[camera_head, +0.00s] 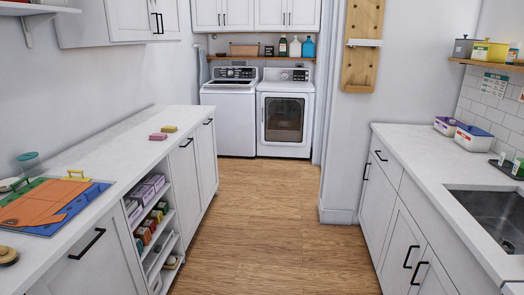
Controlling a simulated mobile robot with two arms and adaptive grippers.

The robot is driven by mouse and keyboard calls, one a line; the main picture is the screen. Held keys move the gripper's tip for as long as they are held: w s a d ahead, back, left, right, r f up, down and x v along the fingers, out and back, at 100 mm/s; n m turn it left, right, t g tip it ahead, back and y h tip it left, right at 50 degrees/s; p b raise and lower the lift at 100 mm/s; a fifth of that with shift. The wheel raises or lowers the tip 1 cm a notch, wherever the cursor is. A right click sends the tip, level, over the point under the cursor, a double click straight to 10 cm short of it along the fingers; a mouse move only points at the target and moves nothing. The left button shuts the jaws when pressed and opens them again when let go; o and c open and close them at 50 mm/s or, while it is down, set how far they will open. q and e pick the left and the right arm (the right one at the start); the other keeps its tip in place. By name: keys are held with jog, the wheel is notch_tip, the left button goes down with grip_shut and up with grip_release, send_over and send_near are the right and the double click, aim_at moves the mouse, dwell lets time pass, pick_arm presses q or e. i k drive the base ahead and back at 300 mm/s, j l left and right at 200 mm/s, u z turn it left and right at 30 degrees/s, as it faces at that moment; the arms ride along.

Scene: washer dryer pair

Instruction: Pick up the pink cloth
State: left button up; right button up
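No thing in view is clearly a pink cloth. A small flat pink item (158,136) lies on the left counter (128,151), just in front of a small yellow item (169,129). From this distance I cannot tell whether it is cloth or a sponge. Several pinkish-lilac pieces (146,188) are stacked in the open shelf unit under the left counter; what they are made of is unclear. Neither of my grippers is in the head view.
A wooden floor aisle (262,220) runs clear between both counters to a washer (231,112) and dryer (285,112). Multicoloured flat pieces (50,205) lie at the near left. The right counter (424,157) has a sink (492,215) and containers (473,138).

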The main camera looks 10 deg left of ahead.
aim_at(155, 136)
jog(key=i+u, duration=0.15)
jog(key=i, duration=0.45)
jog(key=i+u, duration=0.15)
jog(key=i, duration=0.45)
jog(key=i+l+u, duration=0.15)
jog(key=i, duration=0.4)
jog(key=i+l+u, duration=0.15)
jog(key=i, duration=0.45)
